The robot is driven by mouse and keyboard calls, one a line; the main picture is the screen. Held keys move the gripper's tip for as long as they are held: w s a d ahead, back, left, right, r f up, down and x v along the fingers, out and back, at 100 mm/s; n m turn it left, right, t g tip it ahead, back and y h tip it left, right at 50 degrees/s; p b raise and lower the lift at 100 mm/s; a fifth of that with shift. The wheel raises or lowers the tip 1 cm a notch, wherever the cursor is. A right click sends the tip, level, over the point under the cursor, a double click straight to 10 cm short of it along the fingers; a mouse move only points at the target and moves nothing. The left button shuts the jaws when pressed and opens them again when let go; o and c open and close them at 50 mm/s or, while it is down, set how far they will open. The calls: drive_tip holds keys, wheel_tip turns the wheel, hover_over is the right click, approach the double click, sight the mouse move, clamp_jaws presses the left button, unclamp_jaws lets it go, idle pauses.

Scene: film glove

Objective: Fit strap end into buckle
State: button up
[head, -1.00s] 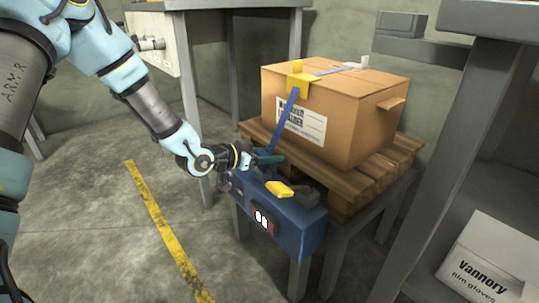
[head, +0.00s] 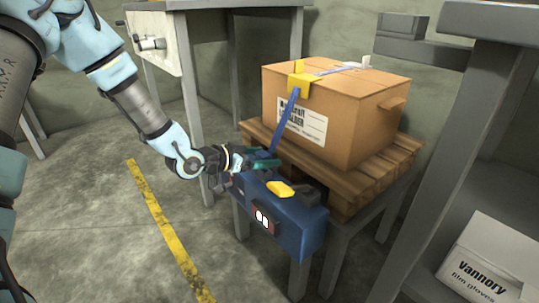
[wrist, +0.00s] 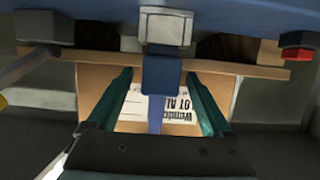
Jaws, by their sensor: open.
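A blue strap (head: 283,122) runs from the box top down its front to the blue unit (head: 300,230). In the wrist view the strap (wrist: 155,121) ends in a wider blue piece (wrist: 161,76), just by a grey block (wrist: 165,27) that looks like the buckle. I cannot tell whether the end sits inside it or only in front. My gripper (head: 268,158) is open at the strap's lower end. In the wrist view the teal fingers of my gripper (wrist: 160,72) stand on both sides of the strap, apart from it.
The cardboard box (head: 365,110) stands on a wooden pallet (head: 385,165). A yellow handle (head: 280,188) is on top of the blue unit, close to my gripper. A red part (wrist: 297,46) shows at right in the wrist view. A grey table stands at right.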

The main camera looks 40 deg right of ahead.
drive_tip(key=p+v, duration=0.1)
drive_tip(key=v, duration=0.7)
